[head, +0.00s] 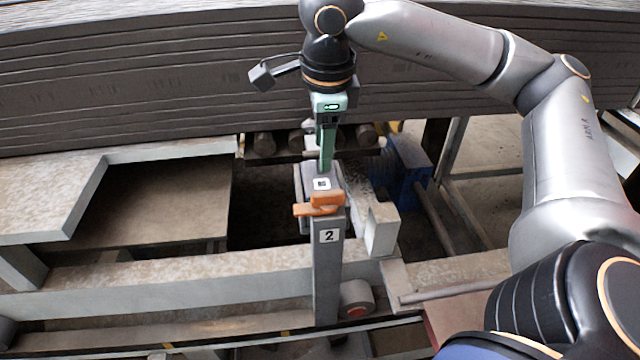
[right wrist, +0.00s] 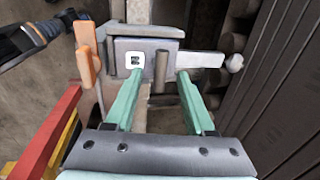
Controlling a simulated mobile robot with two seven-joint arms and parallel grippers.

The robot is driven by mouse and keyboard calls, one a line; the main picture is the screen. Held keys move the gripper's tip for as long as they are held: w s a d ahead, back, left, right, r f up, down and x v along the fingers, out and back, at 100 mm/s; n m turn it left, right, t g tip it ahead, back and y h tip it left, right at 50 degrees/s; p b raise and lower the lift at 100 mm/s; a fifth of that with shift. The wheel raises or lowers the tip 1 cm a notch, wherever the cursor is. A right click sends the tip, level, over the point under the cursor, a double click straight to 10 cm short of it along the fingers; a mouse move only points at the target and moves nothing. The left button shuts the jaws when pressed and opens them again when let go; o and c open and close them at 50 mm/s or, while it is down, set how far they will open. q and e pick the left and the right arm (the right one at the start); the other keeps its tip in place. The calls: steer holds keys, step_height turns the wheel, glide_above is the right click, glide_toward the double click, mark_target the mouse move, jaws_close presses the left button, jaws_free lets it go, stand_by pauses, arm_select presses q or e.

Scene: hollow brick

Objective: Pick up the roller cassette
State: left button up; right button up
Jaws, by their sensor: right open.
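The roller cassette, as far as I can tell, is the grey block with a square black-and-white tag (head: 321,184) at the top of a post labelled 2. In the right wrist view the cassette (right wrist: 135,47) shows a short upright grey bar (right wrist: 161,66) on its near side. My right gripper (head: 326,165) points down just above the cassette, its green fingers overlapping in the head view. In the right wrist view the right gripper (right wrist: 158,80) is open, with one finger on each side of the bar. Contact cannot be told. My left gripper is not identifiable.
An orange clamp (head: 326,199) sits at the post top (head: 327,260), close to the cassette. Stacked dark boards (head: 150,80) fill the back. Rollers (head: 264,144) and a blue part (head: 405,170) lie behind. A dark opening (head: 265,205) is left of the post.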

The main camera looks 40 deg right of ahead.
jaws_close()
stand_by(0.4)
stand_by(1.0)
